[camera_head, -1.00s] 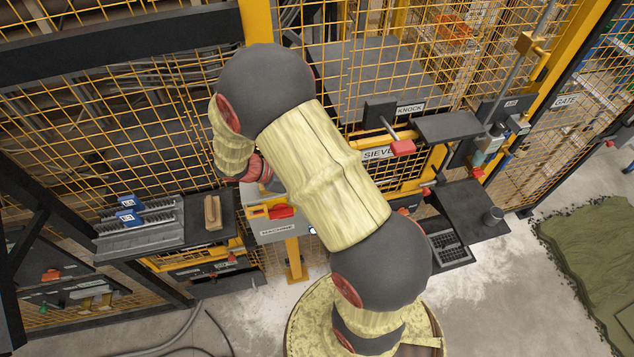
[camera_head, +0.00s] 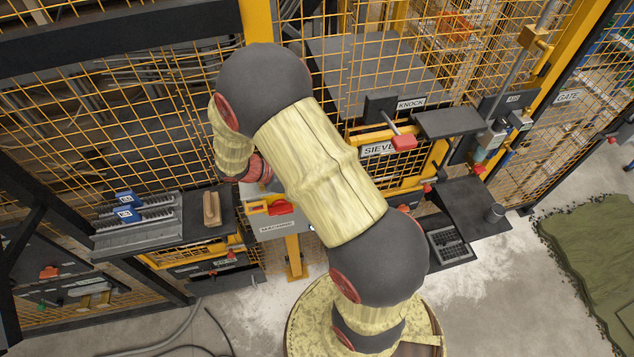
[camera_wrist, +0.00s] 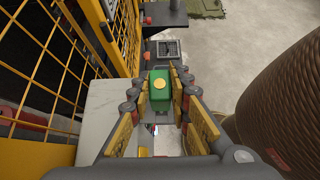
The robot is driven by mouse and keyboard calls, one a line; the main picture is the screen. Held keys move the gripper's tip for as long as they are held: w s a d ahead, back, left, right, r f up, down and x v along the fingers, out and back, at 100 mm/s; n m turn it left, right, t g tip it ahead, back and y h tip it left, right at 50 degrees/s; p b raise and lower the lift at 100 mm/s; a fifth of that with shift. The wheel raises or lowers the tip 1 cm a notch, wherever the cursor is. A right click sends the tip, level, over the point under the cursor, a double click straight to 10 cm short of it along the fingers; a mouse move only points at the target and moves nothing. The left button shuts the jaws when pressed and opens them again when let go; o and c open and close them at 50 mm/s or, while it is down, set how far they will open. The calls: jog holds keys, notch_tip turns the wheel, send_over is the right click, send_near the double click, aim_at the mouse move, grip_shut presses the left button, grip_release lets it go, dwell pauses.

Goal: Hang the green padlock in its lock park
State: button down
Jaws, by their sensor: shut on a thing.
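The green padlock (camera_wrist: 160,85) with a round yellow face sits between the fingers of my gripper (camera_wrist: 160,92) in the wrist view. My gripper is shut on its sides. The padlock's shackle cannot be made out. In the head view my arm hides the gripper and the padlock. A dark board at the lower left of the head view carries a small green item (camera_head: 42,306) and a red item (camera_head: 48,272). I cannot tell whether this board is the lock park.
A pale box (camera_wrist: 100,115) is close on the left in the wrist view, beside yellow mesh fencing (camera_wrist: 45,60). The head view shows a shelf with a wooden block (camera_head: 212,209), a red-handled switch (camera_head: 280,208) and a SIEVE sign (camera_head: 378,149).

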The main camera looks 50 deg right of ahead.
jog(key=shift+f+b, duration=0.5)
jog(key=shift+f, duration=0.3)
jog(key=c, duration=1.6)
grip_release()
jog(key=v, duration=1.2)
jog(key=shift+w+f, duration=0.1)
